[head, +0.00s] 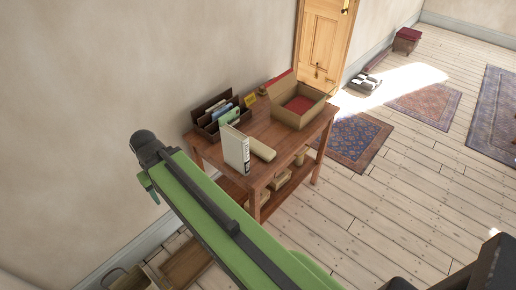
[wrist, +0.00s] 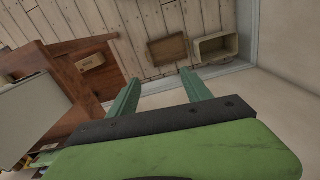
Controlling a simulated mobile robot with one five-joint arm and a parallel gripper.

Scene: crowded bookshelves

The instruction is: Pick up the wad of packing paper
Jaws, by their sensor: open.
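I cannot make out a wad of packing paper for certain in either view. A tan, rounded, long object (head: 258,147) lies on the wooden table beside an upright white binder (head: 236,150); its material is unclear. My gripper (wrist: 158,76) is open and empty, its two green fingers apart above the plank floor. In the head view my gripper (head: 149,188) is at the left, by the wall and left of the table. My green arm hides part of the floor and the table's near side.
The wooden table (head: 265,128) holds a desk organizer (head: 213,118) and an open box with red lining (head: 299,107). Tan packages (head: 279,180) sit on its lower shelf. A shallow wooden tray (wrist: 168,49) and an open box (wrist: 214,46) stand on the floor by the wall.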

